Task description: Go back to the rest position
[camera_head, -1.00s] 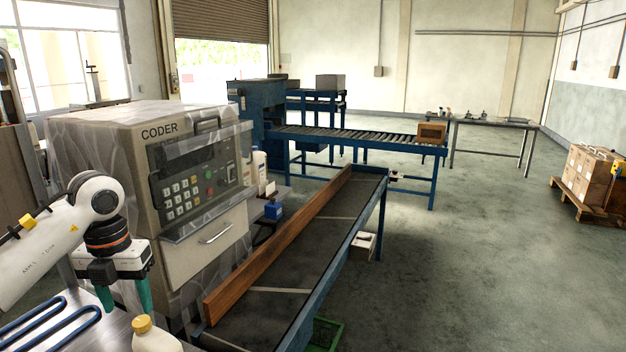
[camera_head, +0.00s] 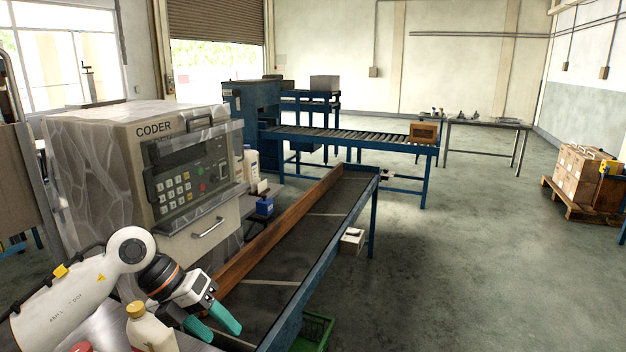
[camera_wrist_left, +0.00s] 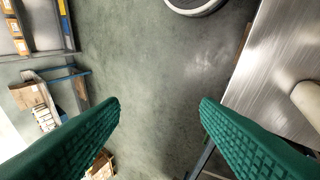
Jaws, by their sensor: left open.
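My left gripper (camera_head: 212,327) has green fingertips and is at the lower left of the head view, beside the near end of the conveyor. It is open and empty. In the left wrist view its two green fingers (camera_wrist_left: 160,125) stand wide apart with only grey floor between them. A cream bottle with a yellow cap (camera_head: 150,332) stands on the metal table just left of the gripper, not touching it as far as I can tell. My right gripper is not in view.
The coder machine (camera_head: 185,185) stands behind my left arm. A conveyor with a wooden side rail (camera_head: 285,228) runs away from me. A green crate (camera_head: 315,330) is below it. Boxes on a pallet (camera_head: 585,175) stand far right.

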